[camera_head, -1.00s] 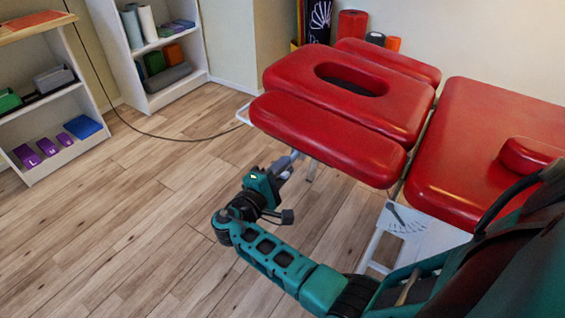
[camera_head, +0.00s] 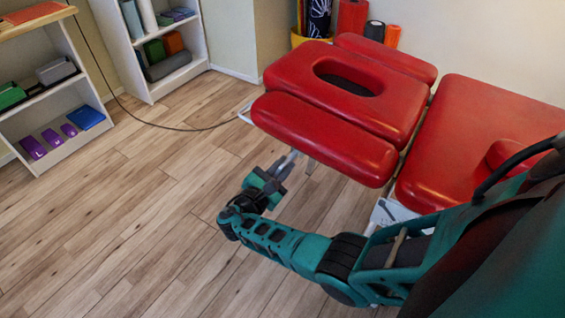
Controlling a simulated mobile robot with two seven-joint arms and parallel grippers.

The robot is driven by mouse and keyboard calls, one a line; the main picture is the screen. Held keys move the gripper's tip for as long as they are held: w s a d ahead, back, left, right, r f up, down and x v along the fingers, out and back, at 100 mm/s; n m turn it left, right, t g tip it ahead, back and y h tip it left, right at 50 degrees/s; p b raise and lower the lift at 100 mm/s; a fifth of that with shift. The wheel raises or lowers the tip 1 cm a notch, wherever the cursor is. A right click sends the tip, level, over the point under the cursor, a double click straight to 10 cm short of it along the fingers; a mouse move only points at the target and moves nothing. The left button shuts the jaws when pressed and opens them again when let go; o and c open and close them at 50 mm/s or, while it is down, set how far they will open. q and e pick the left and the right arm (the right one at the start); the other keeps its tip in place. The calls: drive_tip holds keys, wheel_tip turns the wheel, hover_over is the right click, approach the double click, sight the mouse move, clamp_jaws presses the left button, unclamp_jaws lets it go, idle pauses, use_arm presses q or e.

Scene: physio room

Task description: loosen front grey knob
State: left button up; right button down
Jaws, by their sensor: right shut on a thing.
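The red treatment table (camera_head: 325,137) stands at the upper right, with a face hole in its head section. My right arm reaches in from the lower right. My right gripper (camera_head: 281,169) is below the front edge of the long red front pad, shut on the front grey knob. The fingers and wrist hide most of the knob, so its shape and turn cannot be made out. A short pale metal rod (camera_head: 291,157) shows between the gripper and the pad's underside. My left gripper is not in view.
The table's white frame (camera_head: 385,212) shows beside my right arm. White shelves (camera_head: 158,86) with rolls and blocks stand at the upper left. A black cable (camera_head: 160,127) runs over the wooden floor, which is clear at the left and front.

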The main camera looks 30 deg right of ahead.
drive_tip(key=shift+r+n+p, duration=0.1)
drive_tip(key=shift+n+p, duration=0.4)
drive_tip(key=shift+n, duration=1)
drive_tip(key=c, duration=1.1)
unclamp_jaws()
